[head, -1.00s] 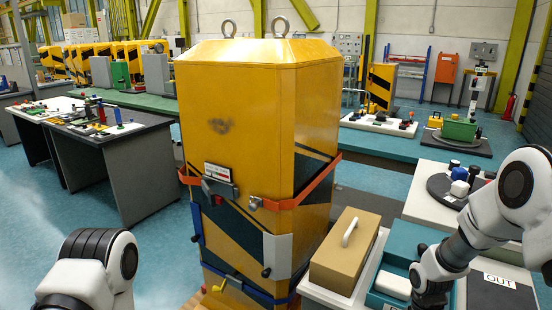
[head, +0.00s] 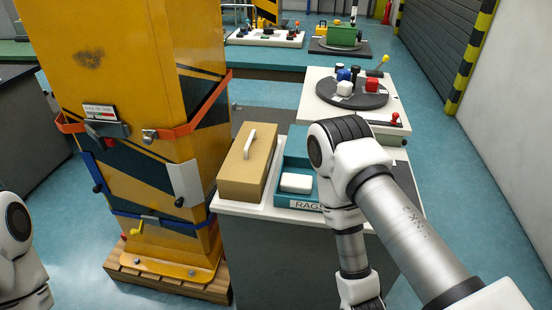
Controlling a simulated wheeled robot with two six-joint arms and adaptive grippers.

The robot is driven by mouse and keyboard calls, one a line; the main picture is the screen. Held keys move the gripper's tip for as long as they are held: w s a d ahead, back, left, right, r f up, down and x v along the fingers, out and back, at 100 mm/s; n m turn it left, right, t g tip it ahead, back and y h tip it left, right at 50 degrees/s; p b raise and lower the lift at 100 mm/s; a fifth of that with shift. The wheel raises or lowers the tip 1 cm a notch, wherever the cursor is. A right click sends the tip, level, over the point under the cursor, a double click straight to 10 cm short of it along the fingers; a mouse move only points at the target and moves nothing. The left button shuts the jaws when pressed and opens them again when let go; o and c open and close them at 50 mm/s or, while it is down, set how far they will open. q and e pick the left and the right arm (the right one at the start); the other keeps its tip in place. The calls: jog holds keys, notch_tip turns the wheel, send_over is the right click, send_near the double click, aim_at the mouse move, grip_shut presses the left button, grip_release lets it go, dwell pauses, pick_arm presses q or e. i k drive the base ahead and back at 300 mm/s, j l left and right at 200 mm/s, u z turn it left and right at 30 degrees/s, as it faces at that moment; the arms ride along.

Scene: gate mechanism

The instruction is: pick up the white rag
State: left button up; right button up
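The white rag (head: 296,183) lies folded in the front part of a teal tray (head: 296,144) labelled RAGS. The tray stands on a white-topped cabinet. My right arm reaches in from the lower right, close to the right of the tray, and covers part of it. Its wrist hangs down in front of the cabinet, and the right gripper itself is out of view below the frame. Only a white joint of my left arm shows at the lower left edge; the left gripper is not in view. Nothing is seen touching the rag.
A tan box (head: 248,162) with a white handle stands directly left of the tray. The tall yellow gate cabinet (head: 135,90) stands further left on a wooden pallet (head: 165,283). A dark round turntable (head: 345,95) with knobs is behind the tray.

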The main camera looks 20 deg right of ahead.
aim_at(289, 183)
jog(key=l+z, duration=0.45)
jog(key=l, duration=0.35)
jog(key=l+z, duration=0.4)
jog(key=l, duration=0.35)
jog(key=i, duration=0.05)
